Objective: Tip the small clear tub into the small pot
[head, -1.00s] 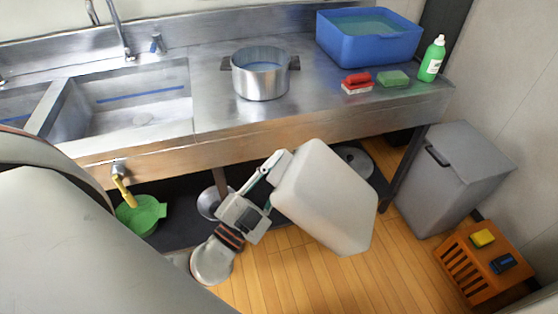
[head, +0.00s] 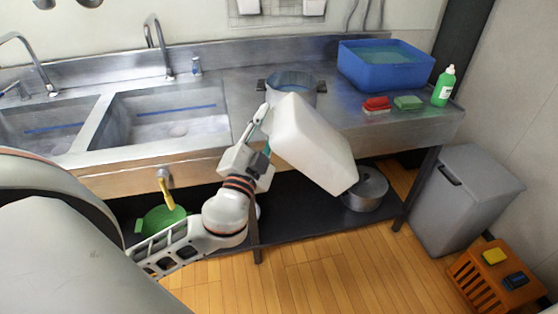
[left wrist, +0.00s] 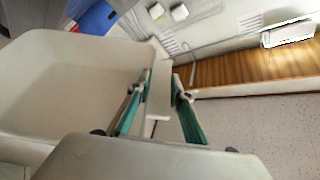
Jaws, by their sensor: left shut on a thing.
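The tub (head: 312,145), whitish and cloudy, is held tilted in front of the counter, its outer side facing the head camera. My left gripper (head: 264,122) is shut on its edge at the upper left. In the left wrist view the fingers (left wrist: 160,88) grip the tub's rim, and its pale inside (left wrist: 70,90) fills the left; I see no contents there. A steel pot (head: 311,95) with two dark handles stands on the counter just behind the tub, which hides its lower front. Something bluish shows inside it. A second pot (head: 368,194) sits on the lower shelf. My right gripper is not in view.
A blue basin (head: 385,72), a red-topped sponge (head: 376,104), a green sponge (head: 408,102) and a green bottle (head: 444,86) stand right of the pot. Sinks (head: 165,118) with taps lie left. A grey bin (head: 462,200) and orange crate (head: 478,280) stand at right.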

